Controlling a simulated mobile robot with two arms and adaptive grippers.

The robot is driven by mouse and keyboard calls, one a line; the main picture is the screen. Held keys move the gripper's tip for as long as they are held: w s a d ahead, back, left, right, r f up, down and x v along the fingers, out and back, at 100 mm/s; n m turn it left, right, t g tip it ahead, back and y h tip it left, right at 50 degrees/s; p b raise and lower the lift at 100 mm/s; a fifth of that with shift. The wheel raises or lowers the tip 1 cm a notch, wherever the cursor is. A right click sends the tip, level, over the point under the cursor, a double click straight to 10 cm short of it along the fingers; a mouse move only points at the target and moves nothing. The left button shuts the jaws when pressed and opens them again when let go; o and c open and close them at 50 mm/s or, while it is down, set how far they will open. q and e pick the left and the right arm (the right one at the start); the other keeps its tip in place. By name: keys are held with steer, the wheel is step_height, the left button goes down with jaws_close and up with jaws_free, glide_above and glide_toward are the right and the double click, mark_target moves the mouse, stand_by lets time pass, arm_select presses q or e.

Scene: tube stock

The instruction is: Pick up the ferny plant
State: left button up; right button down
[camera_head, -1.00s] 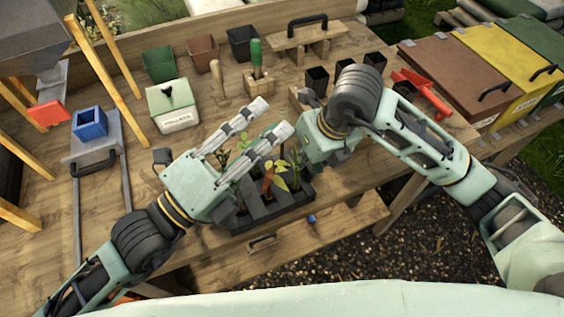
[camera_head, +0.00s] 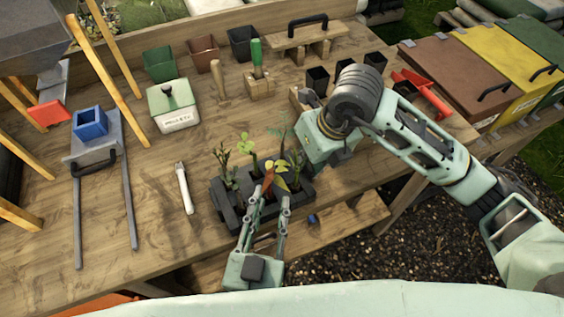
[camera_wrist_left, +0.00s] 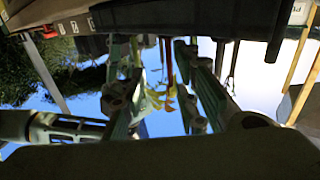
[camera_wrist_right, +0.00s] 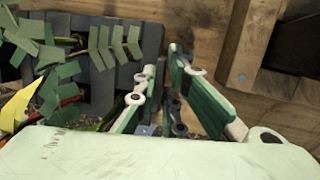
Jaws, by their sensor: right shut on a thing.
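The ferny plant (camera_head: 283,130), with fine green fronds, stands at the back of the dark tray (camera_head: 229,214), beside my right gripper. Green fronds of it (camera_wrist_right: 112,45) show left of the fingers in the right wrist view. My right gripper (camera_wrist_right: 162,62) is low at the tray and shut on the ferny plant; the grip itself is mostly hidden. My left gripper (camera_head: 271,192) is open at the tray's front, its fingers on either side of a plant with red and yellow leaves (camera_head: 277,180). That plant's red stem (camera_wrist_left: 169,65) shows between the parted fingers in the left wrist view.
Other seedlings (camera_head: 223,162) fill the tray. A white-handled tool (camera_head: 184,188) lies left of it. The bench's front edge is close.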

mark_target(282, 153)
arm_select(q)
steer(key=x, duration=1.1)
steer(key=shift+w, duration=0.2)
steer(key=shift+c, duration=0.5)
jaws_close()
